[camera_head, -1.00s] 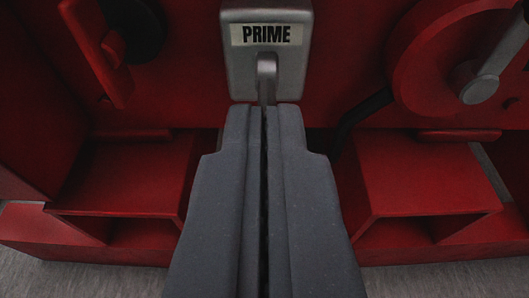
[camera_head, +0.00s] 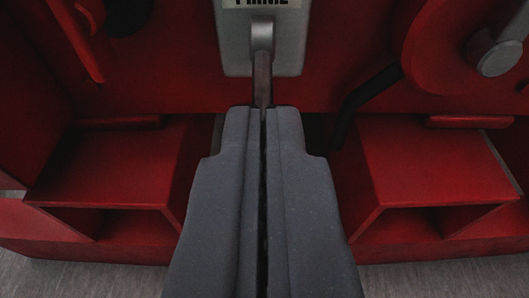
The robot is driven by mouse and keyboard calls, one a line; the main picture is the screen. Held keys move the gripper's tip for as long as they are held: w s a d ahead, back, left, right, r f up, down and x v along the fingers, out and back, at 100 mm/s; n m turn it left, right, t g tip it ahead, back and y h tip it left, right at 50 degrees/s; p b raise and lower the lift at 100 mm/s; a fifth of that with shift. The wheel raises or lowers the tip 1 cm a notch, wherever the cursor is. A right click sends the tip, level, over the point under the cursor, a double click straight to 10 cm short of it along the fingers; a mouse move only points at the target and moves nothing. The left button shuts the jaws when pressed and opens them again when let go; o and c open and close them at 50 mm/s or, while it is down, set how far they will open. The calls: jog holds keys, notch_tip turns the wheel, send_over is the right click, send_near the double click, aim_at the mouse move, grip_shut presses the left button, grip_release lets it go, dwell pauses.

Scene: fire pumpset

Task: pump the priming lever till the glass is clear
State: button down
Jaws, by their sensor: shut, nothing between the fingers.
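The priming unit is a grey metal housing (camera_head: 233,45) at the top centre, with its PRIME label cut off by the upper picture edge. The priming lever (camera_head: 262,75) comes out of a grey boss on the housing and hangs down. Its lower end runs behind my fingertips, so I cannot tell whether they touch it. My gripper (camera_head: 263,112) is shut, fingers side by side with nothing between them, pointing at the lever from the front. No glass shows in this view.
Red box-shaped base frames stand at the left (camera_head: 115,165) and right (camera_head: 430,165). A round red part with a grey shaft (camera_head: 500,58) is at the upper right. A black bar (camera_head: 368,95) slants down right of the lever. Grey floor (camera_head: 440,278) shows along the bottom.

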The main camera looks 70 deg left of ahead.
jog(key=shift+f, duration=0.3)
jog(key=shift+s, duration=0.1)
jog(key=s+d+f, duration=0.1)
jog(key=s+d, duration=0.2)
jog(key=d, duration=0.6)
jog(key=shift+s+f+p, duration=0.2)
jog(key=shift+f+p, duration=0.2)
